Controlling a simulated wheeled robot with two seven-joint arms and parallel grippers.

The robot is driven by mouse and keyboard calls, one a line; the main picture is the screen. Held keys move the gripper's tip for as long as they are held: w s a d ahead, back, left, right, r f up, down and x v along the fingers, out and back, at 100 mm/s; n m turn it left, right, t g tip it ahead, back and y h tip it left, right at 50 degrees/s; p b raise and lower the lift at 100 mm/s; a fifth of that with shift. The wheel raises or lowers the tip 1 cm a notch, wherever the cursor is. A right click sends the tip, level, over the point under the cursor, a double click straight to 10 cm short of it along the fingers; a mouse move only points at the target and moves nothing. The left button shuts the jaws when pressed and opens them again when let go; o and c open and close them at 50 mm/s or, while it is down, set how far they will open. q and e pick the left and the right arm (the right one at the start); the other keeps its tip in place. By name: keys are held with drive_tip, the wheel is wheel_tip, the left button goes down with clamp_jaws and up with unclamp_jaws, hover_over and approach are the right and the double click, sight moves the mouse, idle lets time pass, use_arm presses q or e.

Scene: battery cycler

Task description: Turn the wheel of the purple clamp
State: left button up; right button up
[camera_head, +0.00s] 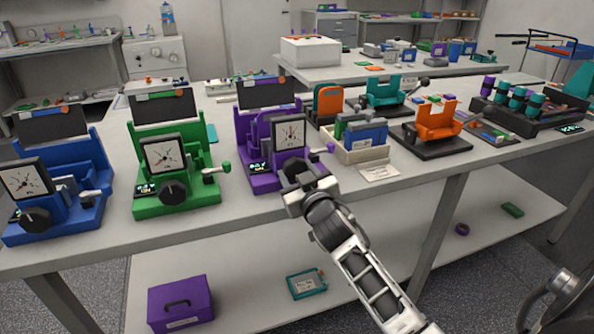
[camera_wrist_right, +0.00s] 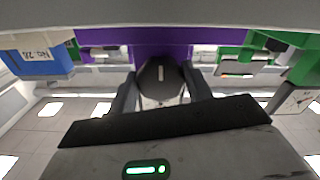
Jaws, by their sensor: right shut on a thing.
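The purple clamp (camera_head: 258,135) stands on the near table edge with a square dial gauge, a small lit display and a purple-tipped side lever. Its round black wheel (camera_head: 294,167) is at the front, partly hidden by my right gripper (camera_head: 300,184). In the right wrist view the black wheel (camera_wrist_right: 160,80) with a pale mark sits between the two fingers of my right gripper (camera_wrist_right: 160,94), which is shut on it. The purple body (camera_wrist_right: 160,42) shows behind it. My left gripper is not in view.
A green clamp (camera_head: 177,170) and a blue clamp (camera_head: 55,190) stand to the left. A bin of blue and green pieces (camera_head: 362,150) and an orange device (camera_head: 437,122) stand to the right. A lower shelf holds a purple box (camera_head: 180,303).

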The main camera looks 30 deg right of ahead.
drive_tip(key=shift+n+p, duration=0.5)
drive_tip(key=shift+n, duration=1.2)
drive_tip(key=o, duration=1)
drive_tip(key=shift+c, duration=0.2)
drive_tip(key=shift+s, duration=0.1)
